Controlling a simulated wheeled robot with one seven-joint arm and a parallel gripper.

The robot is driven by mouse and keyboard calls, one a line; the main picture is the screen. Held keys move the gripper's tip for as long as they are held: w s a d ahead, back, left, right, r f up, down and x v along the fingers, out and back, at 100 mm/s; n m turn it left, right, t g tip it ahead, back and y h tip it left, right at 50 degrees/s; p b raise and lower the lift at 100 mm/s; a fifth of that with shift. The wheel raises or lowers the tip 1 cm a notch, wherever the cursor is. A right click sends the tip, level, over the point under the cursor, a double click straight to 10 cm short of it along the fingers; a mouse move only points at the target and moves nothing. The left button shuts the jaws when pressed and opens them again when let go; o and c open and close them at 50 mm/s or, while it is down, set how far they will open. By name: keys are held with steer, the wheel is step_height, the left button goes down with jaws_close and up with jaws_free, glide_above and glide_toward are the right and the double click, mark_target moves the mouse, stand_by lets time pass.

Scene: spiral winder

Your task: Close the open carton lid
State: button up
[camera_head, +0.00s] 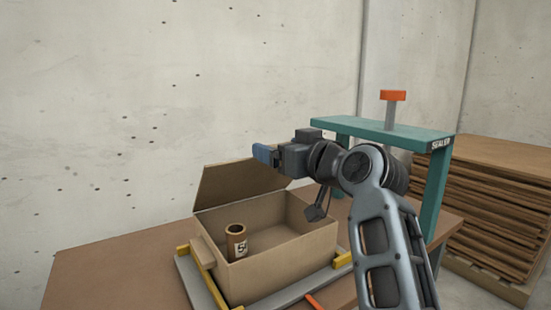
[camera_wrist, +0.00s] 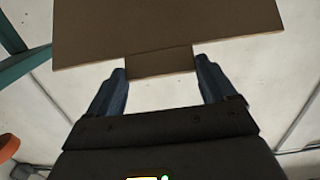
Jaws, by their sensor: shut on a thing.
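The open carton (camera_head: 281,268) stands on the table with its brown lid (camera_head: 238,182) raised at its back, tilted up and leaning back. My gripper (camera_head: 264,154) is at the lid's upper edge. In the wrist view the lid (camera_wrist: 165,30) fills the top, and its narrow tab lies between the two blue fingertips of my gripper (camera_wrist: 161,66). The fingers are shut on this tab. In the head view the tab is hard to make out behind the fingers. A brown tube (camera_head: 236,243) with a white label stands upright inside the carton.
Yellow-and-grey guides (camera_head: 202,270) flank the carton on the table (camera_head: 110,275). A teal sealer frame (camera_head: 385,132) with an orange knob (camera_head: 393,95) stands at the right behind my arm. A stack of brown sheets (camera_head: 500,190) is farther right. The table's left part is clear.

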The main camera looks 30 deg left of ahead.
steer(key=s+d+f+t+y+b, duration=0.2)
steer(key=d+f+y+b, duration=0.1)
steer(key=f+b, duration=0.6)
steer(key=d+b, duration=0.1)
steer(key=b, duration=0.3)
steer(key=shift+s+d, duration=0.4)
steer(key=f+b, duration=0.3)
steer(key=d+f+b, duration=0.1)
steer(key=f+b, duration=0.1)
steer(key=f, duration=0.1)
steer(key=s+f+b, duration=0.1)
steer(key=f+b, duration=0.2)
steer(key=shift+d+f+b, duration=0.35)
steer(key=shift+d, duration=0.05)
steer(key=shift+a+f+g+b, duration=0.1)
steer(key=shift+f+g+b, duration=0.2)
steer(key=shift+f+b, duration=0.65)
steer(key=shift+f, duration=0.25)
steer(key=o, duration=1.1)
steer(key=shift+o, duration=1.1)
steer(key=shift+r, duration=0.2)
steer(key=shift+s+d+p, duration=0.15)
steer(key=shift+d+p, duration=0.15)
steer(key=shift+p, duration=0.05)
steer(key=p+v, duration=0.1)
steer(key=v, duration=0.6)
steer(key=shift+f, duration=0.15)
